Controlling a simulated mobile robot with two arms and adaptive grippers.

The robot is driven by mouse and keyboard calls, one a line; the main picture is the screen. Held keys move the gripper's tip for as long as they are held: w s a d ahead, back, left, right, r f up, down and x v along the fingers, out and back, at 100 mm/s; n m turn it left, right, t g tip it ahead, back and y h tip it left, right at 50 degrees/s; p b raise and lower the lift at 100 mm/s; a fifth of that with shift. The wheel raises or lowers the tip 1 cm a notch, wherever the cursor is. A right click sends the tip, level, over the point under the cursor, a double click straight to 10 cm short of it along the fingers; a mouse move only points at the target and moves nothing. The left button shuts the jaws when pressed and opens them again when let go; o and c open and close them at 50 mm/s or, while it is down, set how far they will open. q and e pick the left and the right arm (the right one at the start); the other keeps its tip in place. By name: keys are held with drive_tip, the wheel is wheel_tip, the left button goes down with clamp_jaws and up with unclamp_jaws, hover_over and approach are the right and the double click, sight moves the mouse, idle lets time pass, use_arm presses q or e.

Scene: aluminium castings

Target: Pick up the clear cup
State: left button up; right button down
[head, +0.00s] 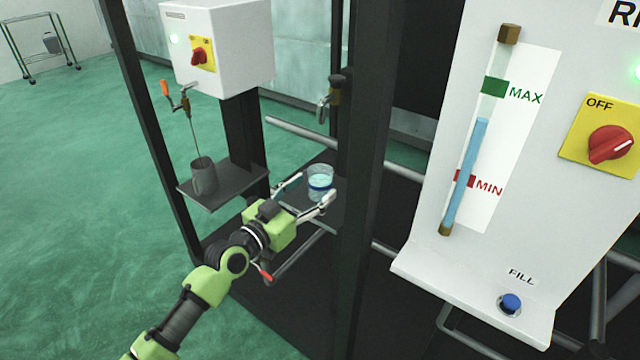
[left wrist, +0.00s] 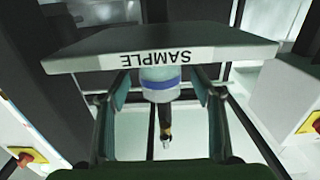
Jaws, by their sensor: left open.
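The clear cup (head: 320,180), with a blue band and pale blue contents, stands upright on a small dark shelf (head: 291,196). My left gripper (head: 312,189) is open, with one finger on each side of the cup. The left wrist view, which is upside down, shows the cup (left wrist: 160,84) between the two spread fingers, partly hidden by the shelf edge labelled SAMPLE (left wrist: 168,58). I cannot tell whether either finger touches it. My right gripper is not in view.
A tap (head: 326,100) hangs above the cup. A dark post (head: 365,200) stands close on the right. On the left, a grey mug (head: 204,178) sits on another shelf (head: 225,190) under a running tap. A panel with a level gauge (head: 473,150) is at the right.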

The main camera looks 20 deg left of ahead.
sight(313, 187)
use_arm(q)
drive_tip(key=x, duration=0.3)
drive_tip(key=shift+w+d+r, duration=0.15)
drive_tip(key=shift+w, duration=0.25)
drive_tip(key=c, duration=1.4)
drive_tip(key=shift+r, duration=0.1)
